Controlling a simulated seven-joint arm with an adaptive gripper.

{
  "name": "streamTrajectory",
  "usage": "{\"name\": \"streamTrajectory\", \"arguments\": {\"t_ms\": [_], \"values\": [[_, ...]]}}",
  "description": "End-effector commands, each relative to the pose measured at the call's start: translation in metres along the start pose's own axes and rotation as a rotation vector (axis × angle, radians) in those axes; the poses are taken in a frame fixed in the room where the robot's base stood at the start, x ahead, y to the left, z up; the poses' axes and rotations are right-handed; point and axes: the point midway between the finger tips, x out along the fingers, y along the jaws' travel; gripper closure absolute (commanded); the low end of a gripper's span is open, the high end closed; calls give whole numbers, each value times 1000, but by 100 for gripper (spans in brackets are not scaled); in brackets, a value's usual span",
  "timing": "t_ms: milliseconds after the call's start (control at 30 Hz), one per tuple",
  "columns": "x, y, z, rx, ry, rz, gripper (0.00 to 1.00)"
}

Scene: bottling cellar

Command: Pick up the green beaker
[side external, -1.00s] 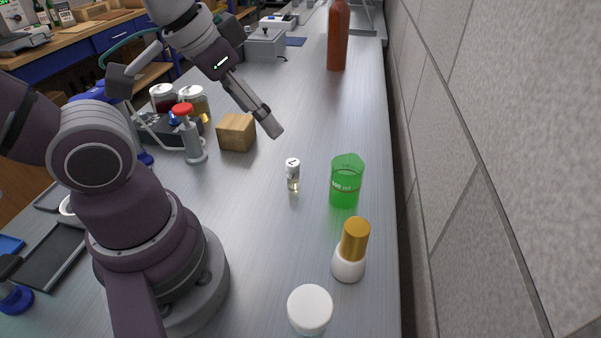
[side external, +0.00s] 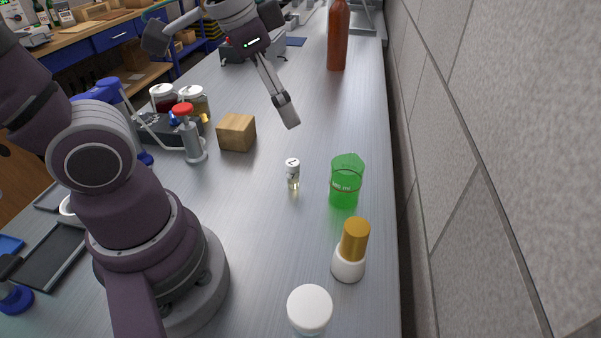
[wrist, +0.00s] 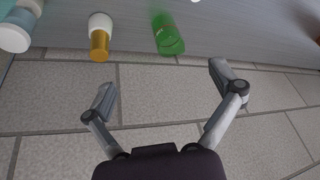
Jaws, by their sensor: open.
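The green beaker (side external: 345,186) stands upright on the grey bench near its wall-side edge in the side external view. It also shows at the top middle of the wrist view (wrist: 168,36), seen between and beyond my fingers. My gripper (side external: 291,118) is above the bench, up and to the left of the beaker in the side external view, and apart from it. In the wrist view my gripper (wrist: 162,82) has its two fingers spread wide with nothing between them.
A white bottle with a gold cap (side external: 352,251) stands close to the beaker, and a small vial (side external: 292,174) is left of it. A white-lidded jar (side external: 310,309), a wooden block (side external: 236,132) and a tall brown bottle (side external: 338,36) are around. A stone wall (side external: 480,150) borders the bench.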

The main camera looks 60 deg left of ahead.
Motion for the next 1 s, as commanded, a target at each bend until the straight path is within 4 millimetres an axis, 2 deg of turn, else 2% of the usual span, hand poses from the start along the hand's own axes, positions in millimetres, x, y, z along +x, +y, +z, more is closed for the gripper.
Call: {"name": "streamTrajectory", "arguments": {"t_ms": [100,200,300,400,567,1000], "values": [[21,-9,-34,295,-113,53,9],[49,-15,-57,549,-189,117,9],[80,-19,-70,768,-244,189,9],[105,-21,-76,925,-275,247,9],[126,-21,-76,1031,-293,292,9],[198,-8,-50,1036,-294,295,9]]}}
